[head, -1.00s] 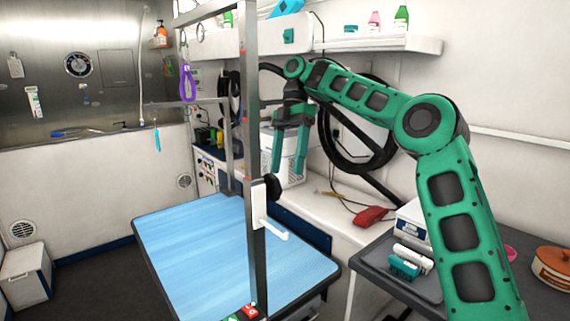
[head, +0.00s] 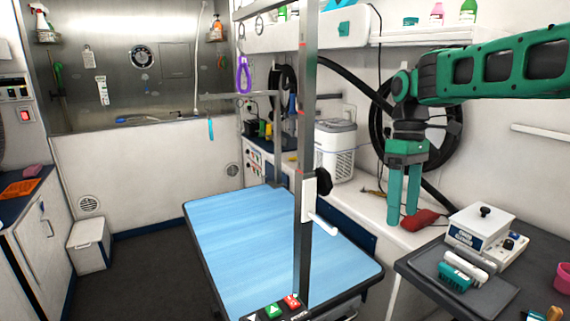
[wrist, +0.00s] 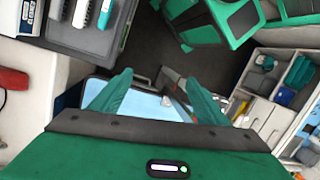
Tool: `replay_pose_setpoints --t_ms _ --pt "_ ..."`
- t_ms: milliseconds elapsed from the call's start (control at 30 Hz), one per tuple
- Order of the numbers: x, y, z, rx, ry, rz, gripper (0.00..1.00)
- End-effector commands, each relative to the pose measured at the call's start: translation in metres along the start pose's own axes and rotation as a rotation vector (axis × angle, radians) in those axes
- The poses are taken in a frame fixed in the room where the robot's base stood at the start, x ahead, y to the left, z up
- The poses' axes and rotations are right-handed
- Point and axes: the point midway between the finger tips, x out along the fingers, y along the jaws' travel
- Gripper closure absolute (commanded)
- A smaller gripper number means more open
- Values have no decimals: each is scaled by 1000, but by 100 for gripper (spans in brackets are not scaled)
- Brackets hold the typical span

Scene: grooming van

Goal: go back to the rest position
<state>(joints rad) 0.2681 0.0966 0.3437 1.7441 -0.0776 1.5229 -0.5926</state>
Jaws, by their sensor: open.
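My gripper (head: 403,196) is green and points down on the right side of the head view. Its two fingers are apart with nothing between them. It hangs in front of the white side counter, between the blue grooming table (head: 245,235) and the grey side table (head: 415,268). In the wrist view my gripper (wrist: 158,85) also shows open and empty, with part of the blue table top (wrist: 150,104) seen beyond the fingers.
A metal post (head: 304,160) with a white handle stands at the grooming table's edge. The side table bears a grey tray (head: 487,300) with brushes and a white warmer (head: 478,232). A red pouch (head: 420,220) lies on the counter behind my gripper.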

Motion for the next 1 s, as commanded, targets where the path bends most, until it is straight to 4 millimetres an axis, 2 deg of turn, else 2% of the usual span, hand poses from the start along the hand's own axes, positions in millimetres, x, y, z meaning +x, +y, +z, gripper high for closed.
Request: replay_pose_setpoints --t_ms 33,300,400,533,600,733,867,1000 --pt "8 0 24 97 9 16 31" --pt "63 -2 140 619 90 67 31" --pt "90 -10 181 809 128 72 31" --pt "128 -24 227 1028 178 64 31" --pt "146 -32 245 1123 200 56 31" --pt "170 -43 266 1242 229 42 31" --pt "182 -48 274 1293 241 34 31" --pt "182 -48 274 1295 241 34 31"
